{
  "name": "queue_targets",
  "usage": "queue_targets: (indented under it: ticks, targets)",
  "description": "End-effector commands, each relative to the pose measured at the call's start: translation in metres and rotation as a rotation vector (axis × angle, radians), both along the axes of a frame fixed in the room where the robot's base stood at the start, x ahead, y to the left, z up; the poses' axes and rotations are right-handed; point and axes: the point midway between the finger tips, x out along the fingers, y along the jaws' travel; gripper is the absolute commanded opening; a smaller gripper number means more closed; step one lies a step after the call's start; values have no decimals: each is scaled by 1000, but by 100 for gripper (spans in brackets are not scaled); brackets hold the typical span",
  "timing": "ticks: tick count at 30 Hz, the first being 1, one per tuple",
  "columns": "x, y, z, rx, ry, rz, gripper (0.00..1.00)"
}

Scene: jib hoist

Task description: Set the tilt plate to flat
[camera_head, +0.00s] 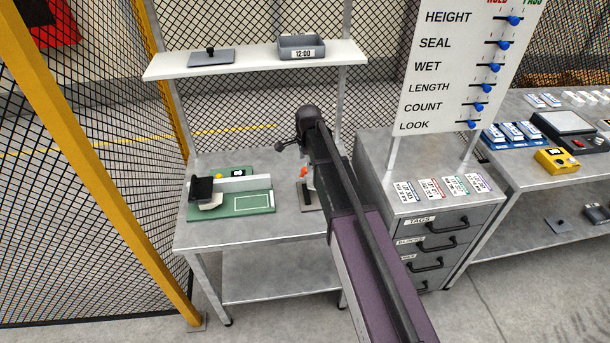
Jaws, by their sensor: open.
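No part is labelled as the tilt plate, and I cannot tell for sure which one it is. A green fixture (245,203) lies on the left grey table, with a whitish bar along its back. A black block (201,189) sits at its left end above a pale rounded piece and looks slightly tilted. A small grey plate with a dark upright piece (308,196) stands to the right, partly hidden by my arm. My gripper (283,148) is above the back of this table, higher than the fixture and to its right. It is open, and no object shows in it.
A slider board (458,70) stands over a drawer cabinet (432,240) at right. A yellow post and mesh fence bound the left.

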Motion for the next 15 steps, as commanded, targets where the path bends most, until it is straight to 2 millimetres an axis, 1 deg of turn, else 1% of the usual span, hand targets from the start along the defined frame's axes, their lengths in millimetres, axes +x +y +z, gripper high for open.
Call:
queue_targets:
  ticks: [1,15]
  targets:
    - [1,0,-8,0,0,0,70]
    - [4,1,-41,0,0,0,70]
